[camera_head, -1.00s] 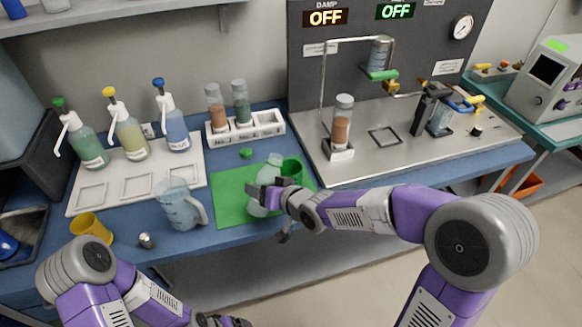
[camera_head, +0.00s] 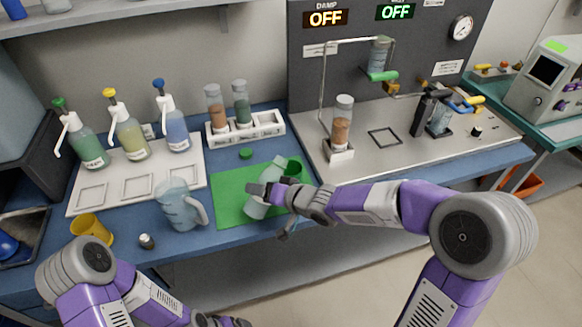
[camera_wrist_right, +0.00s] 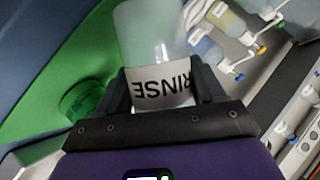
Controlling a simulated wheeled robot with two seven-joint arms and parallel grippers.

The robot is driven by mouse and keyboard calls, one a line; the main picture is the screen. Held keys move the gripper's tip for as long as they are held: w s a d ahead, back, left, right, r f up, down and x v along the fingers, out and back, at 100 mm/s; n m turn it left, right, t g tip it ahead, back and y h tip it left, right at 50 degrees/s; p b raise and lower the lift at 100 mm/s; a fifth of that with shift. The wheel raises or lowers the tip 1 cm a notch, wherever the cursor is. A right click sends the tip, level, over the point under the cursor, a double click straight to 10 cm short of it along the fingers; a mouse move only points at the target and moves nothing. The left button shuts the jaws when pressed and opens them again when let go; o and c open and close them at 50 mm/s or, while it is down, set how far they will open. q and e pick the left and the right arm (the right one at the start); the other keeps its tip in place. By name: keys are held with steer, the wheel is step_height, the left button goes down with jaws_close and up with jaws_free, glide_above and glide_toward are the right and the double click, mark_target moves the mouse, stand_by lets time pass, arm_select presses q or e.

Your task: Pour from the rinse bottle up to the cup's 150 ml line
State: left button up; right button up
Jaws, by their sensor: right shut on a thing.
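The rinse bottle (camera_head: 257,207), pale and translucent, is in my right gripper (camera_head: 268,193), which is shut on it. Its RINSE label shows between the fingers in the right wrist view (camera_wrist_right: 160,93). The bottle is tilted, its top leaning right toward the green cup (camera_head: 294,168). The cup stands on the green mat (camera_head: 230,205), partly hidden behind the bottle and gripper; it also shows in the right wrist view (camera_wrist_right: 80,100). Its 150 ml line and any liquid in it cannot be made out. My left gripper (camera_head: 232,321) is at the bottom edge, mostly cut off.
A clear jug (camera_head: 178,207) stands left of the mat, with a yellow cup (camera_head: 92,228) farther left. A green cap (camera_head: 246,153) lies behind the mat. Pump bottles (camera_head: 128,137) and a vial rack (camera_head: 262,128) stand at the back.

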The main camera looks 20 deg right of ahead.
mark_target(261, 183)
stand_by(0.3)
steer(key=shift+s+a+r+y+p, duration=0.1)
steer(key=shift+r+y+p, duration=0.1)
steer(key=shift+y+p, duration=0.3)
steer(key=shift+s+a+r+m+p, duration=0.15)
steer(key=shift+r+m+p, duration=0.4)
steer(key=shift+p, duration=0.7)
steer(key=shift+s+a+f+m+g+y+p, duration=0.15)
steer(key=shift+a+m+g+y+p, duration=0.1)
steer(key=shift+m+g+y+p, duration=0.35)
stand_by(0.4)
steer(key=shift+a+r+m+y+p, duration=0.15)
steer(key=shift+r+m+y+p, duration=0.4)
steer(key=shift+p, duration=0.6)
steer(key=shift+d+r+m+y+p, duration=0.1)
steer(key=shift+r+m+y+p, duration=0.2)
steer(key=shift+p, duration=0.8)
steer(key=shift+d+r+m+h+p, duration=0.1)
steer(key=shift+r+p, duration=0.3)
steer(key=shift+p, duration=0.7)
steer(key=shift+d+r+p, duration=0.1)
steer(key=shift+r+p, duration=0.1)
steer(key=shift+p, duration=0.6)
steer(key=shift+r+m+y+p, duration=0.4)
steer(key=shift+m+p, duration=0.1)
steer(key=shift+p, duration=1.05)
